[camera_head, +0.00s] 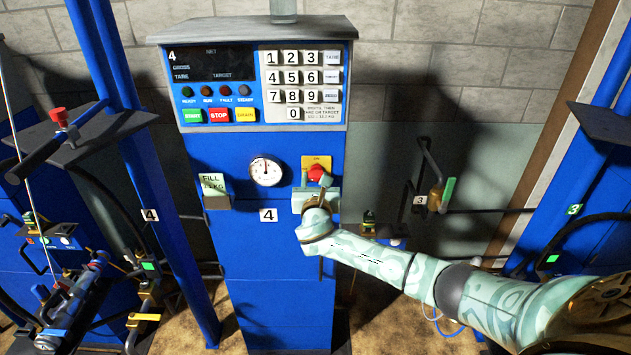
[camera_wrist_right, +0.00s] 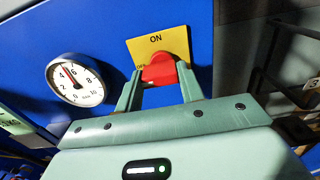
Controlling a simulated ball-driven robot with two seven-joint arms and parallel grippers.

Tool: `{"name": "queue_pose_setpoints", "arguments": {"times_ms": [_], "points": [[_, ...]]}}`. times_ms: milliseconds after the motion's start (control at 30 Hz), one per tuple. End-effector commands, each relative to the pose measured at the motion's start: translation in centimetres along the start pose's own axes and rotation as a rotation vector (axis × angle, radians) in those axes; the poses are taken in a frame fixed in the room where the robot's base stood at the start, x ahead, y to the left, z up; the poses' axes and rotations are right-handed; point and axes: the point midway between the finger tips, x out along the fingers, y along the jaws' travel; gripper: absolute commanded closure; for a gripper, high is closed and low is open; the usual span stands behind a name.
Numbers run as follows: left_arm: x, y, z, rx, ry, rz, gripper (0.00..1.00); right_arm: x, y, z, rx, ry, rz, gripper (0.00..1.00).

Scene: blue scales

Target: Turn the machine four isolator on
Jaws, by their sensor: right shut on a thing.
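The machine four isolator is a red knob (camera_head: 317,173) on a yellow plate (camera_head: 309,162), on the front of the blue machine marked 4. In the right wrist view the red knob (camera_wrist_right: 160,70) sits below the word ON on the yellow plate (camera_wrist_right: 150,45), with OFF at its left. My right gripper (camera_wrist_right: 158,78) has its two fingers on either side of the knob and is shut on it. In the head view the right gripper (camera_head: 319,182) partly covers the knob. I cannot tell which way the knob points. My left gripper is not in view.
Left of the isolator are a round gauge (camera_head: 266,171) and a green FILL card (camera_head: 213,184). Above are the keypad (camera_head: 303,76) and the dark display (camera_head: 214,64). A lever valve (camera_head: 436,195) marked 3 stands right. Blue posts and pipes fill the left side.

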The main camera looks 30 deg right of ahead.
Motion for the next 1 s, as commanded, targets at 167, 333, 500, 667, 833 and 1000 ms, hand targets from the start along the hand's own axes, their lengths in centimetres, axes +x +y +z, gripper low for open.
{"name": "queue_pose_setpoints", "arguments": {"times_ms": [167,333,500,667,833,1000], "points": [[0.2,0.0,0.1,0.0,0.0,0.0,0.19,0.0,0.0,-0.1,0.059,0.001,-0.001,0.85],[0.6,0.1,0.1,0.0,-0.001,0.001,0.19,-0.1,0.0,-0.1,0.172,0.002,0.0,0.85],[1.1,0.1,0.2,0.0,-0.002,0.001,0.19,-0.1,0.0,-0.2,0.324,0.002,-0.001,0.85],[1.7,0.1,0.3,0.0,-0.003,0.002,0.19,-0.1,0.0,-0.2,0.477,0.002,-0.001,0.85],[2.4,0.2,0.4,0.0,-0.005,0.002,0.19,-0.1,0.0,-0.1,0.639,0.002,0.0,0.85],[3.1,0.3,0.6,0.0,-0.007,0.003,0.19,-0.1,-0.1,-0.1,0.801,0.002,-0.002,0.85]]}}
